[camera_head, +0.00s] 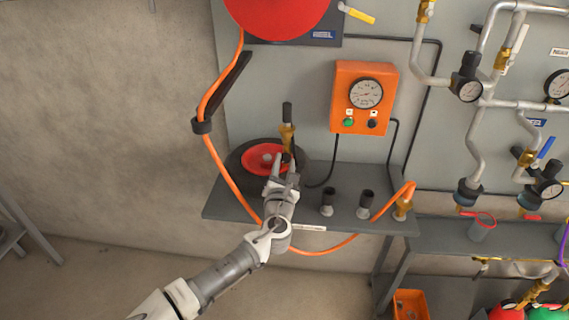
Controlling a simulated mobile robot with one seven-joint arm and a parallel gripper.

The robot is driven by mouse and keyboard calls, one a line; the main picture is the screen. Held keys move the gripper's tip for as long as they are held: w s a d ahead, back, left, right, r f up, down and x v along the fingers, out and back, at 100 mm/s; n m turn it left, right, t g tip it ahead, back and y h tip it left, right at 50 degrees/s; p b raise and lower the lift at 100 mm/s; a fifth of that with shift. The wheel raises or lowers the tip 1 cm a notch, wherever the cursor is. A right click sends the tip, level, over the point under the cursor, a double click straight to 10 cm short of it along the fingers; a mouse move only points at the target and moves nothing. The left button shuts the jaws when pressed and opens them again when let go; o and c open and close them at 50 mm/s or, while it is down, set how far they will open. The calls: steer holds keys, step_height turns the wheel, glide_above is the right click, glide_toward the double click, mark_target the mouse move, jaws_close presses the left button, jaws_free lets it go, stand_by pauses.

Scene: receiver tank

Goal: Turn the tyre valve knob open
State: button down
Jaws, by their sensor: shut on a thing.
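A black tyre (236,163) with a red hub (257,156) lies on the grey shelf at the left. A brass fitting (286,138) with a dark upright top (287,111) stands at the tyre's right side. My gripper (284,162) reaches up from below to the tyre's right part, just under the brass fitting. Its fingers are shut on the small tyre valve knob there, which they mostly hide. How far the knob is turned cannot be made out.
An orange box (348,113) with a gauge and buttons hangs on the panel behind. An orange hose (215,157) runs down past the tyre, and two dark cups (328,198) stand right of my gripper. Pipes and valves (478,130) fill the right side.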

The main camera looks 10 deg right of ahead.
steer(key=n, duration=0.3)
steer(key=shift+r+n+p, duration=0.1)
steer(key=shift+n+p, duration=0.8)
steer(key=shift+n, duration=1.3)
steer(key=c, duration=0.5)
jaws_free()
steer(key=shift+c, duration=0.2)
